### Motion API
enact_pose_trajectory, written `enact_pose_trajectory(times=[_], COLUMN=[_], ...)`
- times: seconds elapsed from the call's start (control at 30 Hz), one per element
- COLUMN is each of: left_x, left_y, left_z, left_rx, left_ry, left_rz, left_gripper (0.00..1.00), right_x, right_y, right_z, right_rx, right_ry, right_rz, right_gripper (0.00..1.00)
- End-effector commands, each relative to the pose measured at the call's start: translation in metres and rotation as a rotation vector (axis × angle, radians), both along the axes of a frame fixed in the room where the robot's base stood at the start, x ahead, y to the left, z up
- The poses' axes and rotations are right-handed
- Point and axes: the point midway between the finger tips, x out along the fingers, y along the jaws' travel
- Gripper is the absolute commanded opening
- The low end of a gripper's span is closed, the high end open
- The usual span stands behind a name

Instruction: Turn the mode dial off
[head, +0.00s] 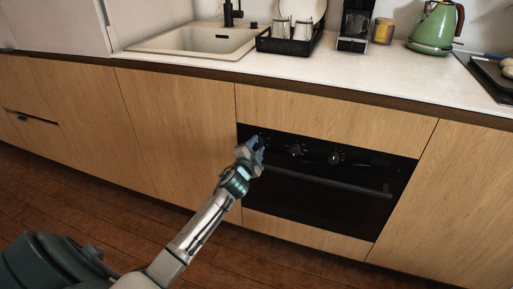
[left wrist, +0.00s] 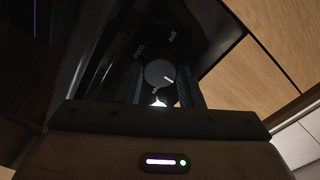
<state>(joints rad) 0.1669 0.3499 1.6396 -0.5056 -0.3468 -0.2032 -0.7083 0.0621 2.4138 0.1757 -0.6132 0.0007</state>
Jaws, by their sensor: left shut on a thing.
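A round dark dial (left wrist: 160,74) sits between the fingers of my left gripper in the left wrist view. Its pale pointer mark faces right, and small white labels stand around it on the black panel, too small to read surely. My left gripper (head: 257,145) is at the left end of the oven's control panel in the head view and hides most of the dial there. In the left wrist view the fingers (left wrist: 158,88) stand on both sides of the dial, shut on it. My right gripper is in neither view.
Two more knobs, a middle one (head: 296,150) and a right one (head: 335,157), are on the panel. The oven handle (head: 330,182) runs below them. The counter (head: 200,64) overhangs above, with a sink, dish rack and green kettle (head: 434,30).

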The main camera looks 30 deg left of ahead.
Motion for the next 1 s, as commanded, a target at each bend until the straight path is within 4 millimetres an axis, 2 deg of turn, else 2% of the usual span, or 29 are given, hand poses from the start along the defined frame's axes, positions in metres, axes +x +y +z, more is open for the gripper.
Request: enact_pose_trajectory(times=[0.3, 0.33, 0.4, 0.43, 0.77, 0.87, 1.0], left_x=[0.0, 0.0, 0.0, 0.0, -0.003, -0.014, -0.039], left_y=[0.0, 0.0, 0.0, 0.0, -0.001, -0.003, -0.01], left_z=[-0.001, -0.001, -0.001, -0.001, -0.001, -0.001, -0.002], left_rx=[-0.004, -0.003, -0.003, -0.003, -0.001, 0.0, 0.0], left_ry=[0.002, 0.001, 0.001, 0.001, 0.001, 0.001, 0.003], left_rz=[0.001, 0.0, 0.0, 0.0, -0.001, -0.002, -0.002], left_gripper=[0.11, 0.39, 0.53, 0.55, 0.55, 0.55, 0.55], right_x=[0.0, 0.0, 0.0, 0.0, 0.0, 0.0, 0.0], right_y=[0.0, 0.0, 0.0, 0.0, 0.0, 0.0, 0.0], right_z=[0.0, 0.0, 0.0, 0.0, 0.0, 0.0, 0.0], right_rx=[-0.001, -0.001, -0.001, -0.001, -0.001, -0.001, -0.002], right_ry=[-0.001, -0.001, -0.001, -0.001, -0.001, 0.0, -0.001], right_rz=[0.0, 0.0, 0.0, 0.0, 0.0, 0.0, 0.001], right_gripper=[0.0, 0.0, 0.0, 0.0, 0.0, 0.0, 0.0])
